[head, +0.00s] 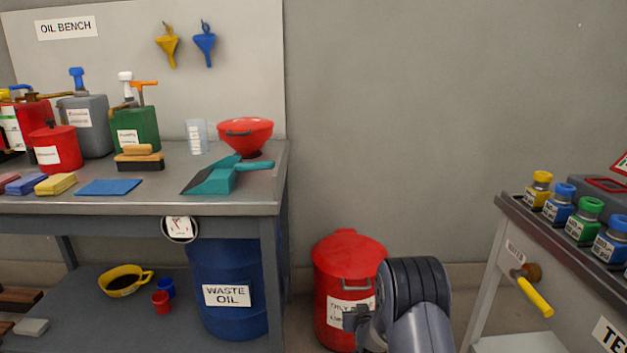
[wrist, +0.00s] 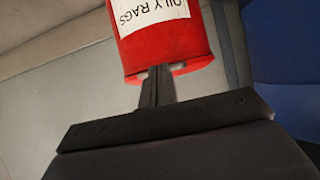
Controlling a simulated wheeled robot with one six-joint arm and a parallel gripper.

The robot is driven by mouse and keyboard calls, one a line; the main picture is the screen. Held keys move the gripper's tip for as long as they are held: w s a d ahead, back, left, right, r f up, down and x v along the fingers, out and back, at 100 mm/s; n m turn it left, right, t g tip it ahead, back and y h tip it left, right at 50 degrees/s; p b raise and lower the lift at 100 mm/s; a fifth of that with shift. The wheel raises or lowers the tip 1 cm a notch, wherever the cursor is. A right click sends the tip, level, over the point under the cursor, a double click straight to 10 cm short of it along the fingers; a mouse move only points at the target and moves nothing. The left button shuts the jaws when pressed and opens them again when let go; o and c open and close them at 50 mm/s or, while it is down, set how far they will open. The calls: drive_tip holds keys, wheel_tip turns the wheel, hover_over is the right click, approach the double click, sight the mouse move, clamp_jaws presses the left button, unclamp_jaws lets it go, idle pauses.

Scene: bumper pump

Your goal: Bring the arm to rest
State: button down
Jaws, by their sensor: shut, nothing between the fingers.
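In the head view my arm reaches up from the bottom edge in front of the red oily rags bin (head: 345,262), hiding part of its right side and label. My gripper (wrist: 157,72) shows in the wrist view with its two dark fingers together and nothing between them. The red bin also shows there upside down (wrist: 165,50), just beyond the fingertips. I cannot tell how far the fingers are from it.
The oil bench (head: 235,208) stands at left with pumps, cans, a red bowl (head: 245,135) and a teal dustpan (head: 212,178). A blue waste oil drum (head: 228,262) is under it. At right a table (head: 547,237) holds several small jars. The upper middle is bare wall.

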drive_tip(key=w+r+b, duration=0.2)
drive_tip(key=w, duration=0.6)
drive_tip(key=shift+w+b, duration=0.3)
drive_tip(key=shift+w, duration=0.05)
